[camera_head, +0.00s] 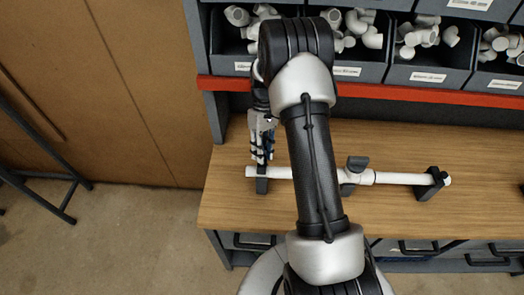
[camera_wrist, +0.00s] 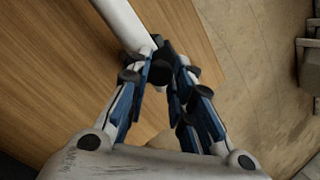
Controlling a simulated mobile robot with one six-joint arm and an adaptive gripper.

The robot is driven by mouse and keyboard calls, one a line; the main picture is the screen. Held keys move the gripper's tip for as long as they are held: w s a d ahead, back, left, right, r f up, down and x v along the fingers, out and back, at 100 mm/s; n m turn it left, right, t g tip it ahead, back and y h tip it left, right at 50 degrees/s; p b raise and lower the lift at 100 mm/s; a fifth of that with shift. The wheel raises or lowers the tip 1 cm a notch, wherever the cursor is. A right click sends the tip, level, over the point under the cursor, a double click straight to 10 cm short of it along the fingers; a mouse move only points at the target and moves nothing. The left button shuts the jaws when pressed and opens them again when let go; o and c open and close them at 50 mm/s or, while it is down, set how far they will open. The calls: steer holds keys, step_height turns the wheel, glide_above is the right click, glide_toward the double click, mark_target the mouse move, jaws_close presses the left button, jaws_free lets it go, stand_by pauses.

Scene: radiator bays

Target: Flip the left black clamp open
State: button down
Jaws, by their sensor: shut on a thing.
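A white pipe (camera_head: 400,178) lies across the wooden table, held near its right end by a black clamp (camera_head: 432,185). The left black clamp (camera_head: 262,186) is at the pipe's left end, partly covered by my gripper (camera_head: 262,156). My gripper points down there. In the wrist view, its blue-padded fingers (camera_wrist: 165,74) are shut on a dark part of the left clamp (camera_wrist: 160,72), beside the end of the white pipe (camera_wrist: 124,22). The fingers hide much of the clamp, so its exact flip angle cannot be told.
A grey fitting (camera_head: 353,175) sits on the pipe's middle. Bins of white fittings (camera_head: 430,62) stand behind a red shelf edge (camera_head: 400,92). Drawers (camera_head: 440,250) are under the table (camera_head: 480,145). The table's left edge is close to my gripper.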

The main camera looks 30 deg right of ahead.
stand_by(0.3)
steer(key=c, duration=1.4)
jaws_free()
steer(key=shift+o, duration=0.2)
steer(key=shift+w, duration=0.1)
steer(key=v, duration=0.7)
steer(key=shift+d+r, duration=0.2)
steer(key=shift+r, duration=0.05)
steer(key=shift+w, duration=0.1)
